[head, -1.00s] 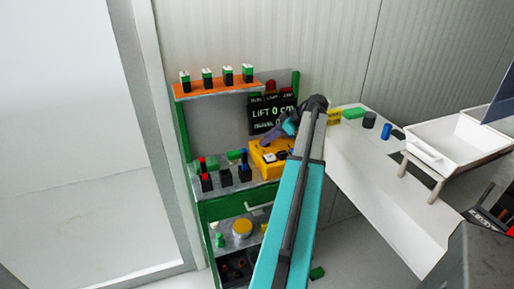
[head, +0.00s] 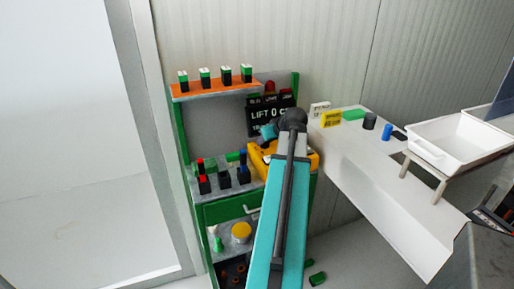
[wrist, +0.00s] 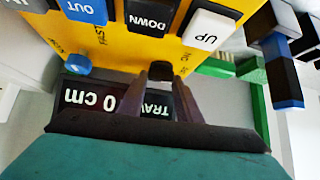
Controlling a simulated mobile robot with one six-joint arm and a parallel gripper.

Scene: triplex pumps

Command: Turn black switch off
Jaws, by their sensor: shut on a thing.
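The yellow control box (wrist: 115,45) fills the top of the wrist view, seen upside down. The black switch (wrist: 158,68) is a small dark knob on its edge side, beside small lettering. My gripper (wrist: 160,76) has its two dark fingers around this knob and is shut on it. The fingers partly hide the knob, and I cannot tell its setting. In the head view the yellow box (head: 312,160) shows on the green bench, largely covered by my arm; the switch is hidden there.
A blue knob (wrist: 78,66) sits beside the black one. UP (wrist: 212,25), DOWN (wrist: 148,17) and OUT (wrist: 85,10) buttons are close by. A black display (wrist: 112,100) stands just beyond. A white table (head: 375,180) is at right.

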